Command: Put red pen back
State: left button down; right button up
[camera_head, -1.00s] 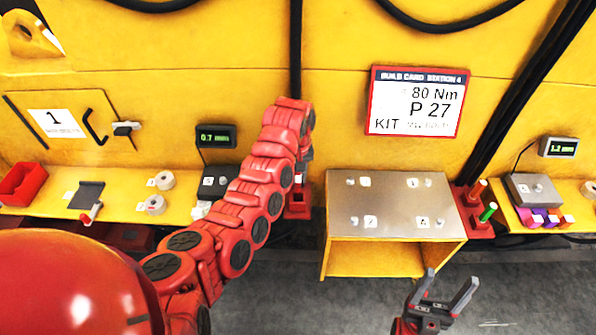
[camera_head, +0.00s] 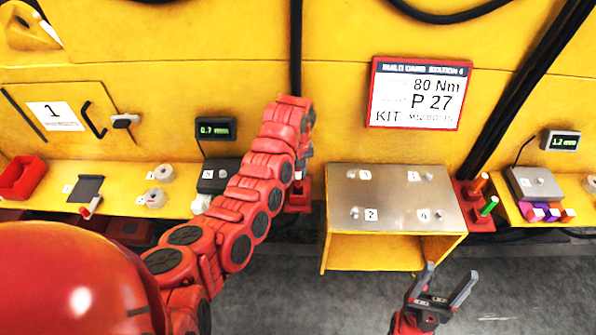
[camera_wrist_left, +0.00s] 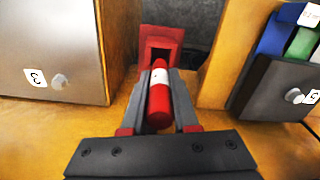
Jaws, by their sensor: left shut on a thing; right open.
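The red pen (camera_wrist_left: 160,105) has a white band near its far end. My left gripper (camera_wrist_left: 161,75) is shut on it in the left wrist view. The pen's far end lies at the near side of a red square holder (camera_wrist_left: 176,34) with a dark opening; I cannot tell whether it touches. In the head view this red holder (camera_head: 299,198) shows left of the steel-topped stand, partly behind my left arm, and the pen is hidden there. My right gripper (camera_head: 446,277) is open and empty in front of the stand.
The steel-topped yellow stand (camera_head: 392,190) stands in the middle. Right of it a red rack (camera_head: 478,223) holds an orange and a green pen. A grey box (camera_head: 218,176) is left of the holder. A red bin (camera_head: 22,177) sits far left.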

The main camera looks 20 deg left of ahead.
pick_arm(q)
jog(key=shift+f+b, duration=1.55)
jog(key=shift+f, duration=1.2)
jog(key=shift+f, duration=0.3)
jog(key=c, duration=0.6)
grip_release()
jog(key=shift+r+b, duration=0.1)
jog(key=shift+b, duration=0.2)
jog(key=shift+r, duration=0.4)
notch_tip(320, 180, up, 16)
jog(key=shift+r+p, duration=0.15)
jog(key=shift+p, duration=0.2)
notch_tip(320, 180, up, 7)
jog(key=p, duration=0.6)
send_over(298, 182)
jog(key=w, duration=0.1)
jog(key=shift+a+r, duration=0.1)
jog(key=shift+a, duration=0.05)
